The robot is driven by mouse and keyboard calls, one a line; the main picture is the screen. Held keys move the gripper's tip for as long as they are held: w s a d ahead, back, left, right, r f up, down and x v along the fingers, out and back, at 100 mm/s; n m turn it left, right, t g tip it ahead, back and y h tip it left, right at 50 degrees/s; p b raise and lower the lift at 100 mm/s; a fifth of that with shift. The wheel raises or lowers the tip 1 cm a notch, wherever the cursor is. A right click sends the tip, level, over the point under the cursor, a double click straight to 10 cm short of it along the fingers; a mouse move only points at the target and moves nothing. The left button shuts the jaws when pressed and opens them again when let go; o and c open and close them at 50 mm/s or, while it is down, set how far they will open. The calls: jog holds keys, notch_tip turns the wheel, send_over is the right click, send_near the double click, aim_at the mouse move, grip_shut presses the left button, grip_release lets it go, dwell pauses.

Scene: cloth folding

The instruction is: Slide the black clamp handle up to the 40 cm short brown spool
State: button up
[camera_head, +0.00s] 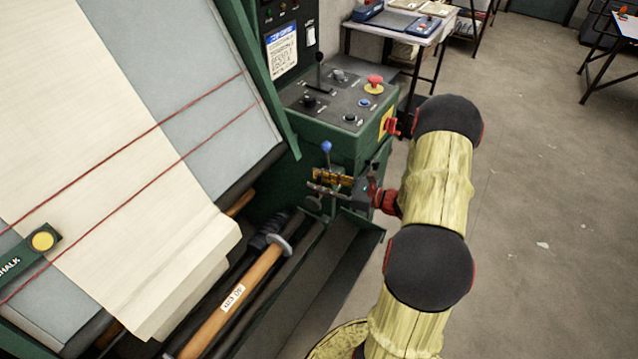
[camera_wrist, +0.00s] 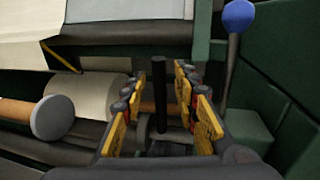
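My gripper (camera_wrist: 158,105) is open, with its yellow-padded fingers left and right in the wrist view. The black clamp handle (camera_wrist: 159,90) stands upright in the gap between them; I cannot tell whether either finger touches it. In the head view my gripper (camera_head: 327,180) is at the machine's right end, below the control box, and hides the handle. The brown spool (camera_head: 235,300) lies in the trough to its left, with a white label that I cannot read surely and a grey end disc (camera_head: 278,245). Part of it shows at left in the wrist view (camera_wrist: 15,109).
A blue-knobbed lever (camera_wrist: 237,18) rises just right of my gripper. The green control box (camera_head: 340,110) stands above it. Pale cloth (camera_head: 130,200) hangs over the sloped board to the left. The floor at right is open.

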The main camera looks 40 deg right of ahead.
jog(key=c, duration=0.3)
grip_shut()
dwell(0.7)
